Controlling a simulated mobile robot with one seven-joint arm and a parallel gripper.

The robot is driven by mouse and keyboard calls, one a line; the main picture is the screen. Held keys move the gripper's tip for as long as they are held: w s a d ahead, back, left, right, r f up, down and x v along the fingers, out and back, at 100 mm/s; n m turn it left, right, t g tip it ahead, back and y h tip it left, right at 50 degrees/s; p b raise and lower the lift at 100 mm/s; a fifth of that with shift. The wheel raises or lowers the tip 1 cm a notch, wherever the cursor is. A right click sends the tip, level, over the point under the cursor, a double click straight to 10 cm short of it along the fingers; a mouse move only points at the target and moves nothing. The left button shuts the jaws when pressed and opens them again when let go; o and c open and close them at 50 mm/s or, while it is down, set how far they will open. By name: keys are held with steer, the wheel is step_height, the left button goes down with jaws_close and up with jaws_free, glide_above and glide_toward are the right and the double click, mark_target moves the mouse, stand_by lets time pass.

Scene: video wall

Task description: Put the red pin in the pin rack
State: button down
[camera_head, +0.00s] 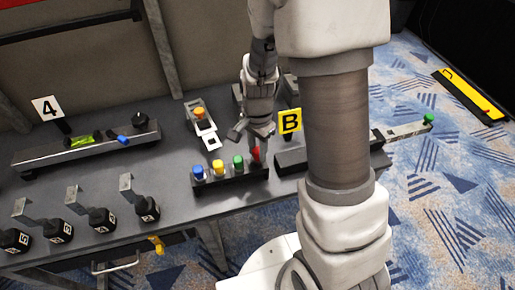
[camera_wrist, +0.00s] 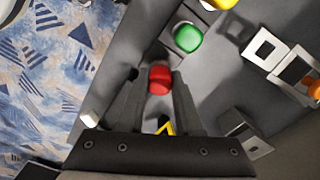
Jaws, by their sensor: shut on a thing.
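The red pin (camera_wrist: 159,79) is between the fingertips of my gripper (camera_wrist: 158,92) in the wrist view, and the jaws are shut on it. In the head view the red pin (camera_head: 256,154) shows at the right end of the dark pin rack (camera_head: 232,184), beside my gripper (camera_head: 252,136). Blue (camera_head: 198,172), yellow (camera_head: 219,167) and green (camera_head: 238,161) pins stand in a row in the rack, left of the red one. The green pin (camera_wrist: 188,38) also shows in the wrist view. The red pin's lower end is hidden, so I cannot tell whether it is seated.
A yellow "B" sign (camera_head: 289,121) and a dark block (camera_head: 292,160) stand right of the rack. A fixture with an orange knob (camera_head: 200,112) is behind it. Several black clamps (camera_head: 147,208) line the front left. A "4" sign (camera_head: 47,108) stands at the back left.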

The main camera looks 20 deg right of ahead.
steer(key=shift+f, duration=0.1)
stand_by(0.3)
steer(key=shift+f+b, duration=0.6)
steer(key=shift+f, duration=0.1)
jaws_free()
stand_by(0.4)
steer(key=shift+r, duration=0.1)
steer(key=shift+r+p, duration=3.05)
steer(key=shift+r, duration=0.4)
